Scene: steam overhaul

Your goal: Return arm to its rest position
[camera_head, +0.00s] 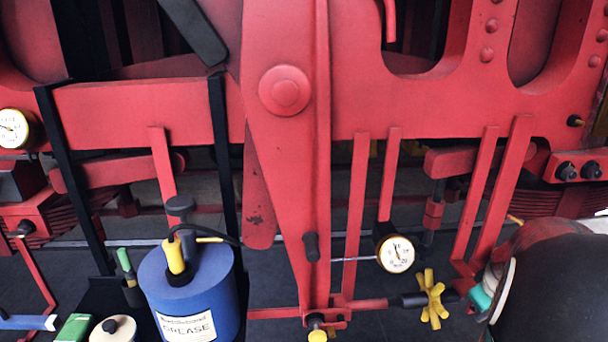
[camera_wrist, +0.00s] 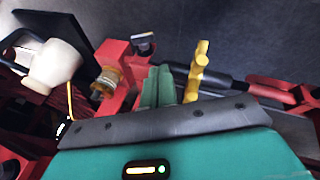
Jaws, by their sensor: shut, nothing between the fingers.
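My gripper shows in the wrist view (camera_wrist: 160,80) as two green fingers lying close together, shut with nothing between them. The yellow handwheel (camera_wrist: 197,72) stands just right of the fingertips in that view. In the head view, part of my arm fills the lower right corner, and a teal part of my gripper (camera_head: 481,297) shows at its left edge. The yellow handwheel (camera_head: 432,298) is to the left of it there, with a visible gap between them. The fingertips are hard to make out in the head view.
A red steam-engine frame (camera_head: 420,100) spans the head view, with red bars hanging down. A round gauge (camera_head: 398,253) sits left of the handwheel. A blue grease can (camera_head: 188,290) stands lower left. A beige cup-like object (camera_wrist: 57,65) is upper left in the wrist view. Dark floor lies behind.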

